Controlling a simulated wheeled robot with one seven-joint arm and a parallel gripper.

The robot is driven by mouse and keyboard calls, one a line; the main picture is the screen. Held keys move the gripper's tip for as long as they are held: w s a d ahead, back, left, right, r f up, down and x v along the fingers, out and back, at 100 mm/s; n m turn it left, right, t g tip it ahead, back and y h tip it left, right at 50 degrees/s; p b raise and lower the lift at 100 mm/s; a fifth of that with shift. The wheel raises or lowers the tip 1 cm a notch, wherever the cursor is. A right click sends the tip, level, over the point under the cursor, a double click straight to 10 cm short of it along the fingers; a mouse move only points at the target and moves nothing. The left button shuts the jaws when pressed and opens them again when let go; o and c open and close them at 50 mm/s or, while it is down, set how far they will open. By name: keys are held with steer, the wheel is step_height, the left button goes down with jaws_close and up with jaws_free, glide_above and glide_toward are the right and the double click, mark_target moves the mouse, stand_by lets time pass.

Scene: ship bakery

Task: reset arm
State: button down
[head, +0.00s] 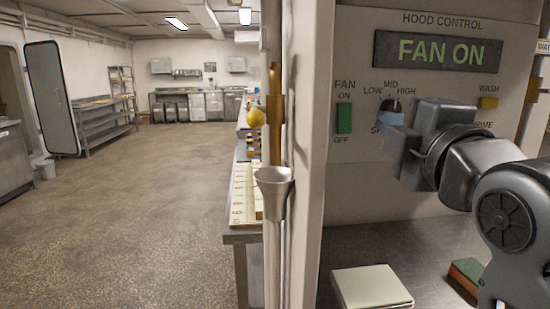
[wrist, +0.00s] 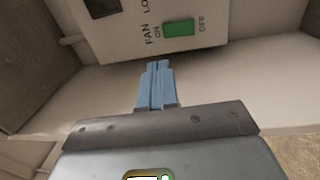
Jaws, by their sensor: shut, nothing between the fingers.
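My gripper (head: 388,121) is in front of the hood control panel (head: 365,157) in the head view, with its blue fingertips close to the knob marked LOW, MID and HIGH. In the wrist view my gripper (wrist: 157,65) shows its blue fingers together, with nothing between them. A green fan switch (head: 344,118) sits at the panel's left; it also shows in the wrist view (wrist: 178,28), just beyond the fingertips. The panel's display (head: 438,52) reads FAN ON. The dark selector knob (head: 391,105) is partly hidden by my gripper. Whether the fingers touch the panel I cannot tell.
A yellow button (head: 488,103) is at the panel's right. A pale green-topped box (head: 371,287) and a red and green block (head: 468,272) lie on the surface below. A post with a metal cup (head: 273,190) stands left of the panel. Open floor (head: 130,220) lies farther left.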

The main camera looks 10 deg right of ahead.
steer(key=s+f+m+g, duration=0.1)
steer(key=s+f+m, duration=0.55)
steer(key=f, duration=0.65)
steer(key=s+f+m+g, duration=0.1)
steer(key=s+f+m, duration=0.2)
steer(key=s+f, duration=0.85)
steer(key=s+f+m+g, duration=0.1)
steer(key=s+f+m, duration=0.3)
steer(key=s, duration=0.7)
steer(key=s+d+f+m+g, duration=0.1)
steer(key=s+f+m, duration=0.3)
steer(key=s, duration=0.7)
steer(key=shift+s+f, duration=0.15)
steer(key=shift+s, duration=0.25)
steer(key=c, duration=1.8)
jaws_free()
